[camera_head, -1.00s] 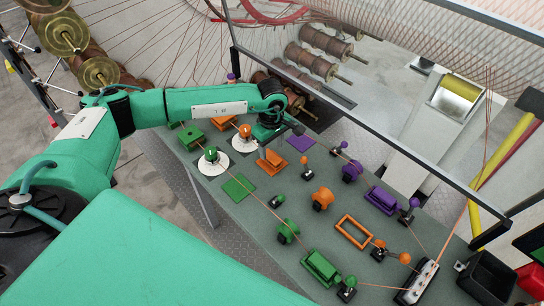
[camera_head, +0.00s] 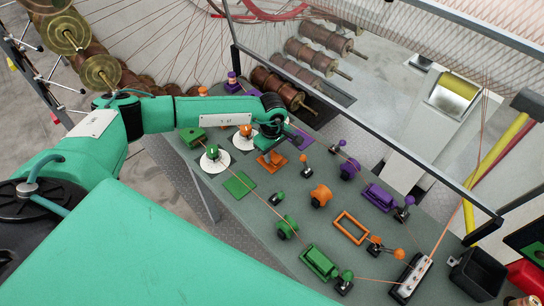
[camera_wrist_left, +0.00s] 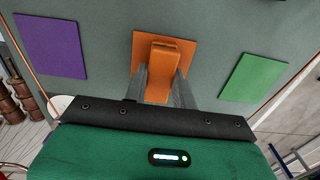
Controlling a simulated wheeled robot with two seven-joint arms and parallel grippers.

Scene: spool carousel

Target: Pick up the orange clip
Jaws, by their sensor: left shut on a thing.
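The orange clip (camera_wrist_left: 166,68) stands over a flat orange pad (camera_wrist_left: 190,40) in the left wrist view, between the two fingers of my left gripper (camera_wrist_left: 163,80). The fingers are shut on its sides. In the camera_head view the orange pad (camera_head: 278,166) lies on the grey-green table, under my left gripper (camera_head: 268,152). The gripper hides most of the clip there, and I cannot tell whether the clip touches the pad. My right gripper is not in view.
A purple pad (camera_wrist_left: 49,45) and a green pad (camera_wrist_left: 254,76) flank the orange one. White discs with an orange knob (camera_head: 246,131) and a green knob (camera_head: 213,152) stand close by. Several spools, levers and an orange frame (camera_head: 352,229) fill the right part. A dark rail runs behind.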

